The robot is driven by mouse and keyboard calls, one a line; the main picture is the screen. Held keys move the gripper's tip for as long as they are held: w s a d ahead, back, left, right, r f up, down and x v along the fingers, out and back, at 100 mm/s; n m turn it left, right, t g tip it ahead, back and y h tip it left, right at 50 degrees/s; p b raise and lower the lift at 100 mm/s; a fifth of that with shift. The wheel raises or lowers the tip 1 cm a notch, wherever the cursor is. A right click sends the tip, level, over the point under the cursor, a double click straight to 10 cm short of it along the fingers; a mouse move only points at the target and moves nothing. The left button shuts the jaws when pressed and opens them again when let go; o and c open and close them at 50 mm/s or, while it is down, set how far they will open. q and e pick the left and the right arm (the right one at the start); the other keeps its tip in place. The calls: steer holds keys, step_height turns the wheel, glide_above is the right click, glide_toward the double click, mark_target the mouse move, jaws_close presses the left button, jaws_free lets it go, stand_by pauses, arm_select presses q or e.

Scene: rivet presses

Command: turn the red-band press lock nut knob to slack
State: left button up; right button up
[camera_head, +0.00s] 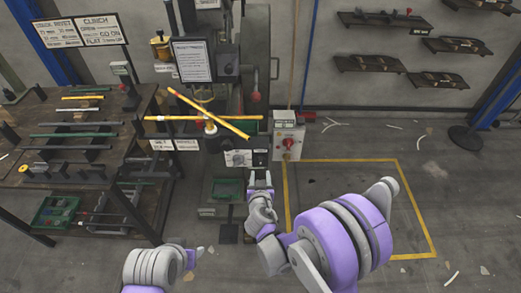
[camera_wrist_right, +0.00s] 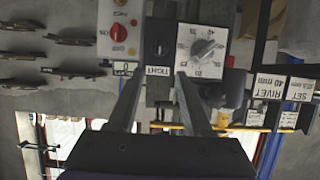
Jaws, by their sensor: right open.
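The press stands at the back centre in the head view, with crossed yellow bars (camera_head: 205,118) on its front. A white dial with a grey knob (camera_wrist_right: 203,50) shows in the wrist view, beside a dark panel (camera_wrist_right: 158,42) with a "TIGHT" label (camera_wrist_right: 158,71). I cannot make out a red band, nor clearly tell the lock nut knob on the dark panel. My right gripper (camera_head: 262,180) is open and empty, in front of and below the dial plate (camera_head: 238,158); its fingers (camera_wrist_right: 157,98) point toward the panel. My left arm's grey end (camera_head: 190,258) shows at the bottom; its fingers are unclear.
A control box with a red switch (camera_head: 289,143) is right of the press; it also shows in the wrist view (camera_wrist_right: 119,32). A workbench (camera_head: 65,165) with rods stands left. Wall shelves (camera_head: 385,20) hang right. The yellow-marked floor (camera_head: 350,190) is largely clear.

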mark_target(261, 162)
steer(key=x, duration=1)
steer(key=shift+p, duration=0.35)
jaws_close()
